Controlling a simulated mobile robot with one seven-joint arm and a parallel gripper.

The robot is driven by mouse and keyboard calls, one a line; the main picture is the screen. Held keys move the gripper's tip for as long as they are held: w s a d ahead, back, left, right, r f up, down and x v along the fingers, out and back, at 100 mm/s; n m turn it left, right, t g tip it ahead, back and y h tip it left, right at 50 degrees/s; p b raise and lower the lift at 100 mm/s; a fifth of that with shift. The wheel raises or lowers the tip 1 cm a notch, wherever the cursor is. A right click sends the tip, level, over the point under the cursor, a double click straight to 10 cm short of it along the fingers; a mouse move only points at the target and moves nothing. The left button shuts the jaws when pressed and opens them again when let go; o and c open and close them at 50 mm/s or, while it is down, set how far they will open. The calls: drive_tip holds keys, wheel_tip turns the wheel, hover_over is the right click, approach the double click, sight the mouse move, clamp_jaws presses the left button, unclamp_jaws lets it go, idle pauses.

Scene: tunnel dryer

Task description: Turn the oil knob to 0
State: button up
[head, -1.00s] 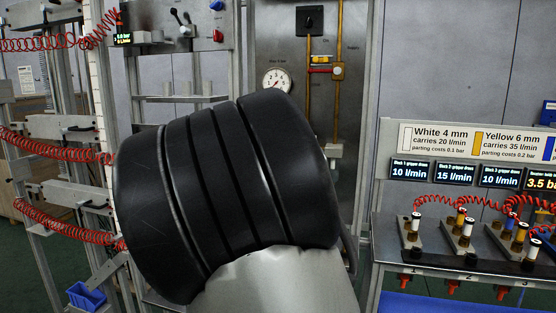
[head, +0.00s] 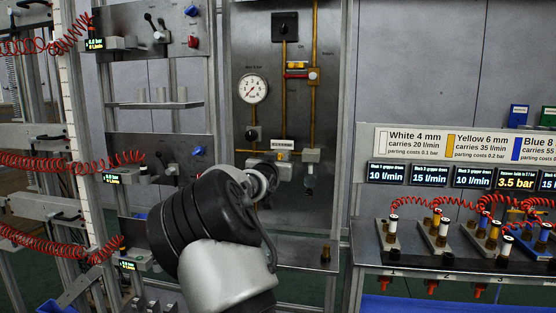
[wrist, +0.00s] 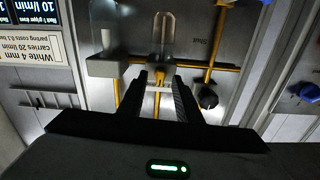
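The upright panel (head: 240,45) carries brass pipes, a round gauge (head: 252,89) and several knobs. No marking legible to me names the oil knob, and I cannot read its setting. In the wrist view, a clear bowl (wrist: 161,35) and its fitting lie just beyond my gripper (wrist: 162,86). Its two dark fingers stand apart, with a small pale part showing between their tips; I cannot tell whether they touch it. A black knob (wrist: 207,99) is right of the fingers. In the head view my wrist hides the fingers, in front of the panel's lower part.
A grey block (wrist: 108,66) is left of the fingers. In the head view, a bench (head: 450,259) with fittings and red coiled hoses is on the right. A rack with red hoses (head: 60,162) stands at left. A shelf (head: 308,254) juts out below the panel.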

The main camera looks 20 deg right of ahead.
drive_tip(key=shift+w, duration=0.1)
clamp_jaws()
